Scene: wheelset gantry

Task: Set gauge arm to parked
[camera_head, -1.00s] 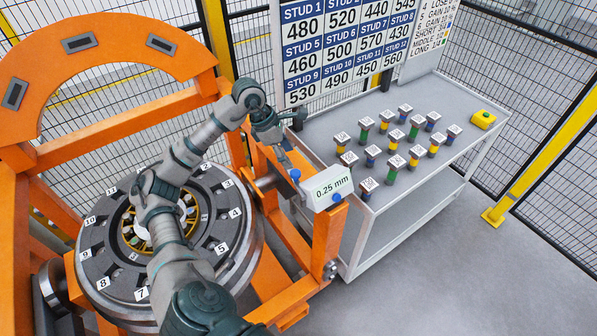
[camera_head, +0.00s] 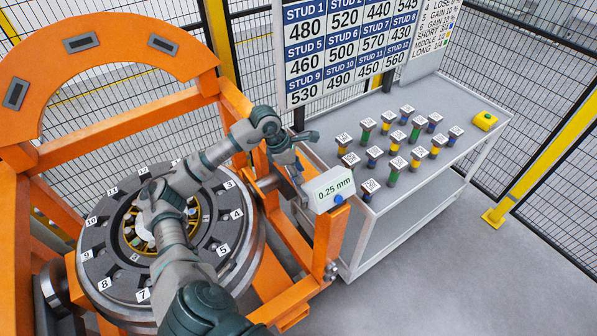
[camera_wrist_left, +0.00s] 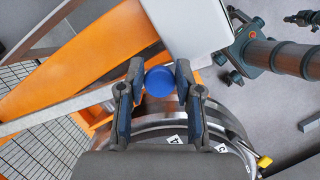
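The gauge, with a white box (camera_head: 329,189) reading "0.25 mm", is mounted at the orange frame beside the wheelset. A blue knob (camera_head: 338,200) is on the box's front. A second blue knob, the round one (camera_wrist_left: 159,82) in the left wrist view, lies between my left gripper's fingertips. My left gripper (camera_head: 297,168) is just left of the white box in the head view and hides most of that knob. Its fingers stand apart on either side of the knob, with narrow gaps; contact cannot be told.
The wheelset (camera_head: 100,252) with numbered labels is at lower left in the orange gantry (camera_head: 120,128). A number board (camera_head: 345,45) stands behind. Mesh fencing surrounds the area.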

